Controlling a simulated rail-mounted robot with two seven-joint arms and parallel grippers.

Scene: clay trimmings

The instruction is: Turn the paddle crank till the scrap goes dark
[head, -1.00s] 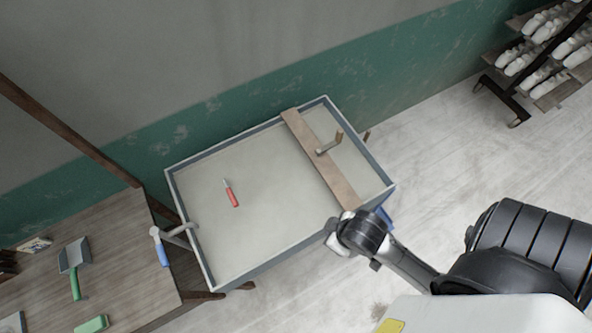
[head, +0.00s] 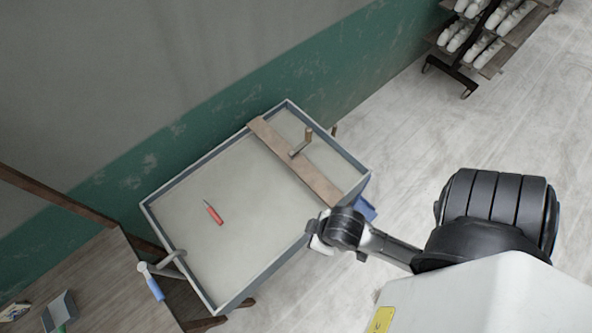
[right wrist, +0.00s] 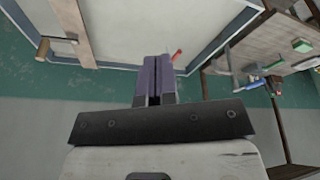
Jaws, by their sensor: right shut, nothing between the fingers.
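The paddle crank (head: 301,146) stands on a wooden plank (head: 318,183) laid across a grey-rimmed trough (head: 229,303). It has a metal arm and an upright wooden grip. The scrap (head: 245,220) in the trough is an even pale grey. Any paddle below is hidden. My right gripper (head: 317,234) is by the trough's near right side, away from the crank. In the right wrist view its fingers (right wrist: 157,68) are shut and empty; the crank (right wrist: 45,45) shows at upper left. My left gripper is not in view.
A red-handled tool (head: 214,213) lies on the scrap. A wooden table (head: 95,275) stands left, a rack of white items (head: 490,35) at upper right.

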